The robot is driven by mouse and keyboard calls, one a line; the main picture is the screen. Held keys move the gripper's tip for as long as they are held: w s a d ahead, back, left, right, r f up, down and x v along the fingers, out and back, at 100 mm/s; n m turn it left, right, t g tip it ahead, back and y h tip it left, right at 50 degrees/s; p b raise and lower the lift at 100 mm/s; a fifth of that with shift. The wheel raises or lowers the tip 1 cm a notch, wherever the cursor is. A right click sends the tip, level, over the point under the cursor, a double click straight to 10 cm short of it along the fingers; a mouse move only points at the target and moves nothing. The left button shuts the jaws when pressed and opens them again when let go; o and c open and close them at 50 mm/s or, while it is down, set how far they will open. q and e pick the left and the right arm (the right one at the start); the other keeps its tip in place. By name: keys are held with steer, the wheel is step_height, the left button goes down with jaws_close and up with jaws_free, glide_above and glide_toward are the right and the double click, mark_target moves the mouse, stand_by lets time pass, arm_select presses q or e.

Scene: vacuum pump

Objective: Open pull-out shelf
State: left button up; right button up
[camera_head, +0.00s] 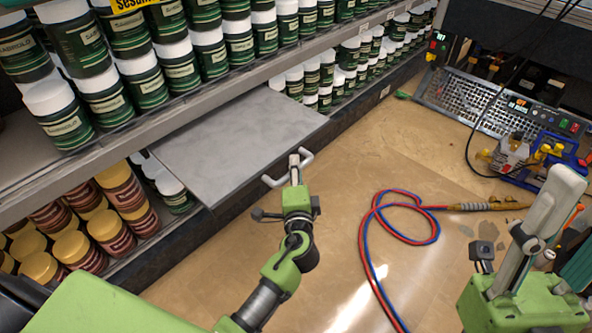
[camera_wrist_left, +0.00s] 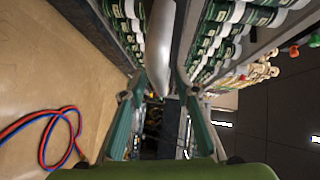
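The pull-out shelf (camera_head: 235,135) is a flat grey panel. It sticks out over the floor from between the rack's shelves and is bare on top. Its light grey handle (camera_head: 272,182) is on the front edge. My left gripper (camera_head: 294,163) is at the middle of this handle. In the left wrist view the grey handle bar (camera_wrist_left: 160,45) lies between the fingertips, which close in on both sides of it. My right gripper (camera_head: 545,215) is at the lower right in the head view, seen edge-on, away from the shelf; its finger gap is hidden.
The rack shelves (camera_head: 130,135) hold many green jars with white lids above and red jars (camera_head: 105,230) below left. A red and blue hose (camera_head: 405,240) lies on the tan floor (camera_head: 330,225). A perforated metal panel (camera_head: 480,105) and a blue device (camera_head: 545,155) stand at the right.

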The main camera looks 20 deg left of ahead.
arm_select(q)
steer(key=v, duration=1.2)
